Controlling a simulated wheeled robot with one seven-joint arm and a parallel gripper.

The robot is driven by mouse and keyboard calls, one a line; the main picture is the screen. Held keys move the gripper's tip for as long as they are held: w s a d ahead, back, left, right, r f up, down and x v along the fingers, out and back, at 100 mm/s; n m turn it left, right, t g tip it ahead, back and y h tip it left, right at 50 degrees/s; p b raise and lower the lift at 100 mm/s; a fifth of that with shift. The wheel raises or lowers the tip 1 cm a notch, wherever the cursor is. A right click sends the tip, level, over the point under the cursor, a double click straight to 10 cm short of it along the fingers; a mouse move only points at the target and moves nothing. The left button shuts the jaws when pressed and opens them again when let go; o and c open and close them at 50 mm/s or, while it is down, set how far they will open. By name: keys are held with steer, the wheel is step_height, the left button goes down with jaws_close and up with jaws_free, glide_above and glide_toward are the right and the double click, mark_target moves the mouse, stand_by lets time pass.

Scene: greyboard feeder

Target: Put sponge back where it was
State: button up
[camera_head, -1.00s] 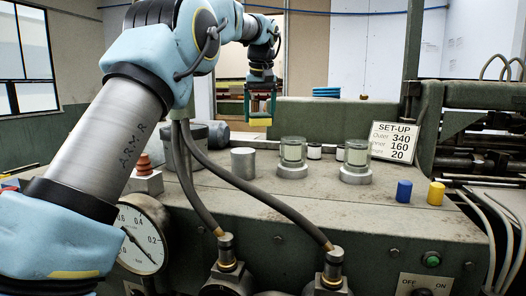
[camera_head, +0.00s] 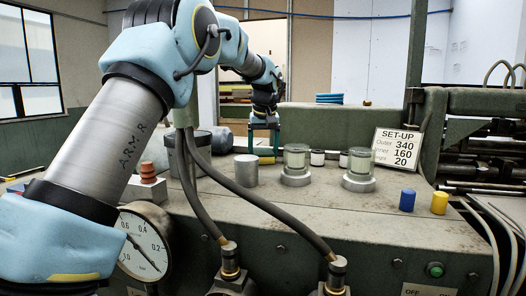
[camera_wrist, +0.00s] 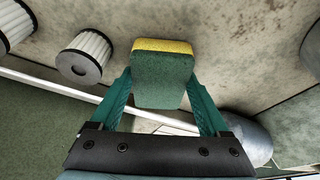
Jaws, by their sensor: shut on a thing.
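The sponge (camera_wrist: 163,80) is a small block with a dark green face and a yellow layer along one edge. In the wrist view it sits between the two teal fingers of my gripper (camera_wrist: 157,76), which are shut on its sides. In the head view my gripper (camera_head: 264,139) points down over the back of the machine's top, behind the metal cylinder. Only a little yellow of the sponge (camera_head: 266,160) shows there, low at the worktop. I cannot tell whether it touches the surface.
A metal cylinder (camera_head: 246,171) and two glass jars on metal bases (camera_head: 296,165) (camera_head: 359,169) stand nearby. Small white-and-black cylinders (camera_head: 317,157) are behind them. A blue (camera_head: 407,200) and a yellow cylinder (camera_head: 439,203) stand right. The worktop's front middle (camera_head: 330,212) is clear.

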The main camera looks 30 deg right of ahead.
steer(key=shift+f, duration=0.15)
steer(key=o, duration=1)
steer(key=shift+o, duration=0.2)
steer(key=b+v, duration=0.1)
steer(key=v, duration=1.1)
steer(key=shift+b, duration=0.3)
steer(key=shift+a, duration=0.1)
